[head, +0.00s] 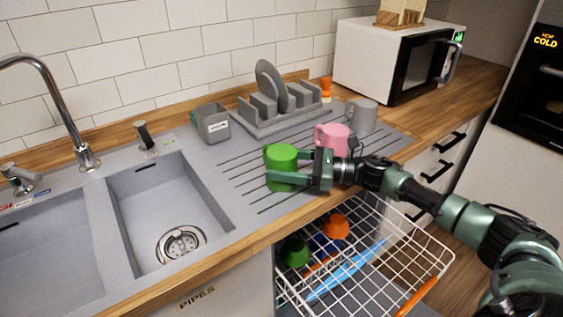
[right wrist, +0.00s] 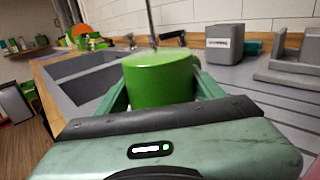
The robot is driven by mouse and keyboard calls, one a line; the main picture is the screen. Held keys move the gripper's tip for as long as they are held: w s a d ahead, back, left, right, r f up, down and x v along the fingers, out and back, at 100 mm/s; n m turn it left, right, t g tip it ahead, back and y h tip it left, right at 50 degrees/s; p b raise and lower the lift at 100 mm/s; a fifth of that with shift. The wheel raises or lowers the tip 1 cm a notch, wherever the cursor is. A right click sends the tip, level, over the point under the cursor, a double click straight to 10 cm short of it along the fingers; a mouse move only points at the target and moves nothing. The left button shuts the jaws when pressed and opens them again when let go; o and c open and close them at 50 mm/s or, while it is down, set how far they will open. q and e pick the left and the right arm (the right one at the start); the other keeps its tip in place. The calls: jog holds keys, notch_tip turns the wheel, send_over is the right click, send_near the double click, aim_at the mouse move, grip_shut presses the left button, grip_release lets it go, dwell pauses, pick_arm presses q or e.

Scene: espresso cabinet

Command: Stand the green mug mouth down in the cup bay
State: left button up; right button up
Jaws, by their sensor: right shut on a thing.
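The green mug (head: 281,180) is at the ribbed drainboard beside the sink. My right gripper (head: 292,168) comes in from the right, shut on the mug's sides with one finger on each side. In the right wrist view the mug (right wrist: 160,82) stands upright between the two fingers and shows a closed flat green top, so it looks mouth down. I cannot tell whether it touches the board. A pulled-out white wire rack (head: 425,252) below the counter holds a green cup (head: 295,252), a blue one and an orange one (head: 336,227). No cup bay is marked.
A pink mug (head: 330,133) and a grey mug (head: 364,116) stand behind my right gripper. A grey dish rack (head: 285,118) with plates and a grey labelled holder (head: 213,124) stand at the back. The sink basin (head: 165,215) is empty on the left.

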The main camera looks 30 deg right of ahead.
jog(key=shift+r, duration=0.1)
jog(key=o, duration=1.8)
jog(key=shift+s+d+f, duration=0.1)
jog(key=shift+s+f, duration=0.05)
jog(key=shift+f, duration=0.05)
jog(key=b+v, duration=0.2)
jog(key=v, duration=0.4)
jog(key=shift+s+d, duration=0.15)
jog(key=shift+d, duration=0.05)
jog(key=shift+s+d+r, duration=0.15)
jog(key=shift+s+d, duration=0.15)
jog(key=shift+d, duration=0.1)
